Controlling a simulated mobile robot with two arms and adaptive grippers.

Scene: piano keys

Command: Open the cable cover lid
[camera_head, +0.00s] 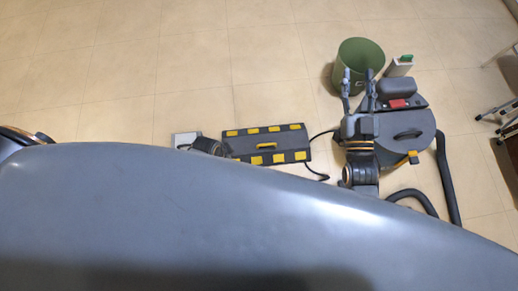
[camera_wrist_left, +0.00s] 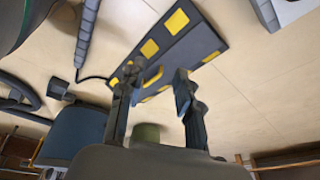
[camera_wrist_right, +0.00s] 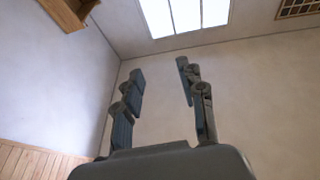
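The cable cover (camera_head: 267,144) is a dark grey flat ramp with yellow patches along two edges, lying on the floor. Its lid looks closed, with a small yellow handle (camera_head: 267,145) in the middle. In the left wrist view the cover (camera_wrist_left: 190,45) lies beyond my left gripper (camera_wrist_left: 158,84), whose fingers are apart and empty. The yellow handle (camera_wrist_left: 154,75) appears between the fingertips; I cannot tell how far away it is. My right gripper (camera_head: 358,78) is open and empty, pointing up, right of the cover.
A dark round vacuum cleaner (camera_head: 405,130) with a black hose (camera_head: 447,180) stands right of the cover. A green bin (camera_head: 360,62) and a pale box (camera_head: 398,67) stand behind it. A light grey box (camera_head: 184,138) lies left of the cover. Floor behind the cover is clear.

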